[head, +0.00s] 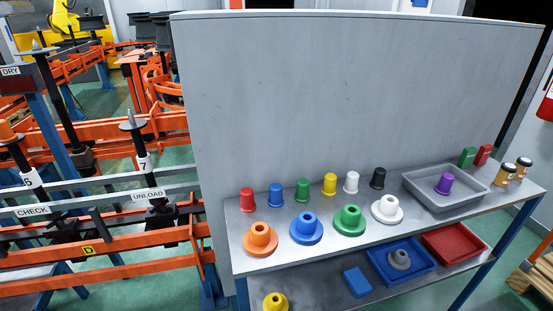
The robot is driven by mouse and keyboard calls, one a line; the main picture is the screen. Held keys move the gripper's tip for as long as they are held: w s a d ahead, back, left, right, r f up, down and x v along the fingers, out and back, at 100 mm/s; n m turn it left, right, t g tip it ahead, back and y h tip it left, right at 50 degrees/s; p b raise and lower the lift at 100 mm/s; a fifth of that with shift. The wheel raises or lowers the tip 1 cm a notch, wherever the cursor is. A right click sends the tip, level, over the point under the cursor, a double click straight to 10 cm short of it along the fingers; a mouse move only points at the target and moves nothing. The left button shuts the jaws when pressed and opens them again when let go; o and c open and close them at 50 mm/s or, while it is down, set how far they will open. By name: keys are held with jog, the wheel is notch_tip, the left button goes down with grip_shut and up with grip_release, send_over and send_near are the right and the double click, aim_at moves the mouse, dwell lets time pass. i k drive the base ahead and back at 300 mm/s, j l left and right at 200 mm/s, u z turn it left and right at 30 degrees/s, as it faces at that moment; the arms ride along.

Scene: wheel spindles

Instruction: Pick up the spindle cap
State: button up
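Several coloured caps stand on the grey bench; the frame does not tell which is meant. A back row of plain caps runs red (247,199), blue (275,195), green (302,190), yellow (329,184), white (351,182), black (377,178). In front stand flanged caps in orange (261,239), blue (307,229), green (349,220) and white (387,210). A purple cap (444,184) stands in a grey tray (424,200). Lower down are a yellow flanged cap (275,302) and a grey one (400,259). My gripper is not in view.
The lower shelf holds a blue tray (382,269), a red tray (453,244) and a blue block (357,282). Two jars (514,172) stand at the bench's right end. A tall grey panel (350,95) backs the bench. Orange rails with spindles, one marked 7 (141,158), stand left.

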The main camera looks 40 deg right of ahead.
aim_at(329, 188)
jog(key=i+z, duration=0.15)
jog(key=z, duration=0.75)
jog(key=k+j, duration=0.05)
